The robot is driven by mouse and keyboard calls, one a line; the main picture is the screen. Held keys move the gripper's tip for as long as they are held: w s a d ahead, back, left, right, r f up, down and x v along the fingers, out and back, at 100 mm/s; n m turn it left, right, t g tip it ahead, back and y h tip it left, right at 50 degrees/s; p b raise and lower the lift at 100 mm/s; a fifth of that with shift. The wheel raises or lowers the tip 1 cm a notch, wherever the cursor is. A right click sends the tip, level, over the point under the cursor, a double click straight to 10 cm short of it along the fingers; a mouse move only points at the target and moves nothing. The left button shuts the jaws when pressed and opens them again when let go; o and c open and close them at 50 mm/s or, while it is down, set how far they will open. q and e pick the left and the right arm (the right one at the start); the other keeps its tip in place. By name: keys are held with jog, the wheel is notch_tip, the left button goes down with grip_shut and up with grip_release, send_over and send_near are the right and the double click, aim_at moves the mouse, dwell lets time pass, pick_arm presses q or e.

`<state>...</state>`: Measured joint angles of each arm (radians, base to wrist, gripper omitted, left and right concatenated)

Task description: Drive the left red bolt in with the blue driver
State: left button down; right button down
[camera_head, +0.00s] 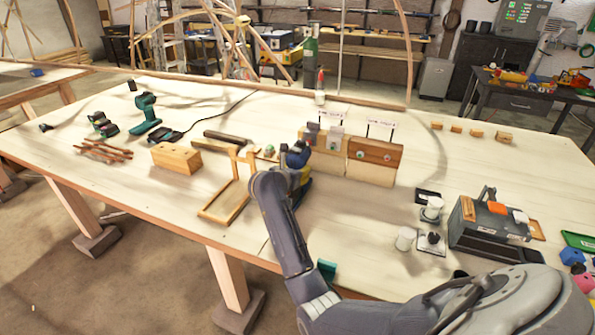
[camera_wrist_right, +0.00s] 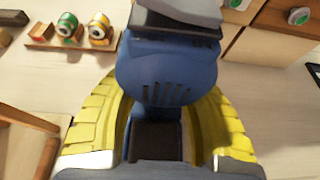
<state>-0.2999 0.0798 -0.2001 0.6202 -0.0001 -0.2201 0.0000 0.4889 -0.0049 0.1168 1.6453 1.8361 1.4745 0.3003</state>
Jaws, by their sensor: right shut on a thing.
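My right gripper (camera_head: 301,175) is shut on the blue driver (camera_head: 297,156), just left of the upright boards at mid-table. In the right wrist view its yellow fingers (camera_wrist_right: 160,135) clasp both sides of the blue driver (camera_wrist_right: 165,78). The driver's tip is hidden. A left wooden block (camera_head: 327,142) and a right wooden block (camera_head: 375,152) stand on pale bases under small white signs. A green bolt head (camera_head: 388,156) shows on the right block, also in the wrist view (camera_wrist_right: 299,16). I cannot make out the red bolt. My left gripper is out of view.
A small rack (camera_wrist_right: 70,42) with green and yellow-orange pieces lies left of the driver. A wooden frame (camera_head: 226,204) and a holed wood block (camera_head: 176,157) stand left of my gripper. A grey toolbox (camera_head: 490,225) stands at right. The table between is mostly clear.

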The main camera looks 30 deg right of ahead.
aim_at(293, 164)
jog(key=shift+a+r, duration=0.1)
jog(key=shift+r, duration=0.1)
jog(key=shift+s+a, duration=0.85)
jog(key=shift+a, duration=0.3)
jog(key=shift+r, duration=0.15)
jog(key=shift+r, duration=1.85)
